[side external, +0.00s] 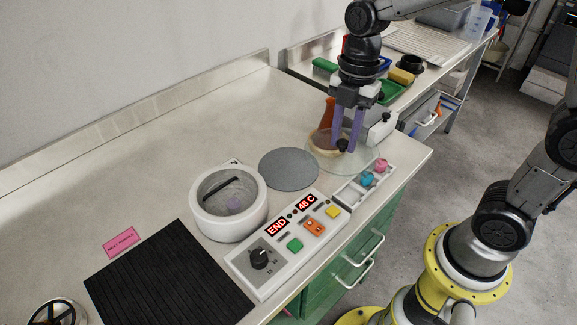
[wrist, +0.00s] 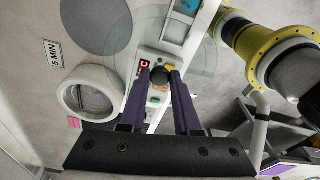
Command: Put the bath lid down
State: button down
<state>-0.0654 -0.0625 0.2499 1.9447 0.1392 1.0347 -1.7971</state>
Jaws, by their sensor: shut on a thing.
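My gripper (side external: 347,136) is shut on the black knob of the clear glass bath lid (side external: 366,162). The lid looks roughly level and above the bench, near its back right; its height is hard to judge. In the wrist view the dark knob (wrist: 160,77) sits between my purple fingertips (wrist: 161,71). The round white bath (side external: 204,211) is uncovered, left of the lid, with a dark bar across its opening and a purple item inside. It also shows in the wrist view (wrist: 68,98). A flat grey disc (side external: 288,169) lies bare on the bench between bath and lid.
A control panel (side external: 262,272) reading END and 48 C stands in front of the disc. A tray (side external: 346,196) with coloured pieces lies under the lid's front side. An orange-brown object (side external: 328,110) stands behind the lid. A black mat (side external: 165,280) lies front left.

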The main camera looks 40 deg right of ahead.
jog(key=shift+w+d, duration=0.25)
jog(key=w+f, duration=0.3)
jog(key=w, duration=0.1)
jog(key=w+a+f, duration=0.1)
jog(key=w+f, duration=0.2)
jog(key=w, duration=0.1)
jog(key=w+f, duration=0.3)
jog(key=w, duration=0.2)
jog(key=shift+a+f, duration=0.15)
jog(key=shift+a, duration=0.2)
jog(key=shift+w+f, duration=0.25)
jog(key=shift+f, duration=1.55)
jog(key=shift+f, duration=0.1)
jog(key=c, duration=0.6)
grip_release()
